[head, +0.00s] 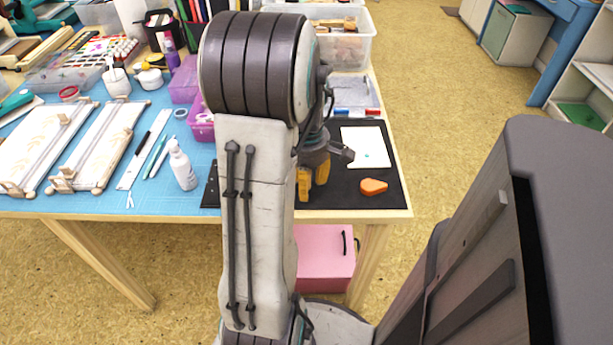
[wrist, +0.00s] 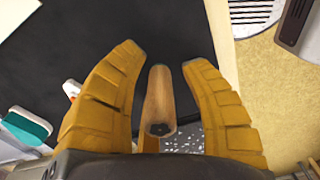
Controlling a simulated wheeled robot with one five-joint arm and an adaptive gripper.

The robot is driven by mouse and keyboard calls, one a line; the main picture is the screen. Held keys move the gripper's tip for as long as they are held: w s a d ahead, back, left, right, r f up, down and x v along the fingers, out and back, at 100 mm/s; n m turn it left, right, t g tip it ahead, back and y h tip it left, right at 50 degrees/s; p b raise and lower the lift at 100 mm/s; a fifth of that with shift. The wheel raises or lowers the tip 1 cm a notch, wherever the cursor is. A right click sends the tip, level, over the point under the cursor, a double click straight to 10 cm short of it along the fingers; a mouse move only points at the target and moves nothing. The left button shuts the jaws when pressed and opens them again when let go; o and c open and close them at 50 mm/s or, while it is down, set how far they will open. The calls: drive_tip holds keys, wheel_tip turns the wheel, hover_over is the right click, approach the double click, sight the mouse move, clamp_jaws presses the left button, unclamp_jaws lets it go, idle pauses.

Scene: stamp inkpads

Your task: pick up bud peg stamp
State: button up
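My gripper (wrist: 162,60) is open, with one yellow finger on each side of the peg. A gap shows between the peg and each finger. In the head view my gripper (head: 313,182) hangs low over the black mat (head: 345,187) near the table's front edge. I cannot make out the peg in the head view; my arm and gripper block part of the mat.
A white sheet (head: 360,140) with a small green mark and an orange block (head: 373,187) lie on the mat right of my gripper. A teal-and-white item (wrist: 28,126) lies left in the wrist view. A white bottle (head: 183,168) stands left of my arm.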

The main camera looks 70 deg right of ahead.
drive_tip(key=c, duration=0.7)
drive_tip(key=shift+c, duration=0.2)
drive_tip(key=shift+r, duration=0.1)
drive_tip(key=shift+r+p, duration=0.35)
drive_tip(key=shift+r, duration=0.5)
wheel_tip(320, 180, up, 2)
drive_tip(key=shift+r+p, duration=0.25)
drive_tip(key=shift+p, duration=0.2)
drive_tip(key=s+a+r, duration=0.2)
drive_tip(key=s+r, duration=0.1)
drive_tip(key=s, duration=0.2)
drive_tip(key=s+a+r+p, duration=0.1)
drive_tip(key=s+a+r, duration=0.1)
drive_tip(key=s, duration=0.3)
drive_tip(key=shift+s+a+r+p, duration=0.25)
drive_tip(key=shift+s+r+p, duration=0.1)
drive_tip(key=shift+r, duration=0.45)
drive_tip(key=shift+o, duration=1.2)
clamp_jaws()
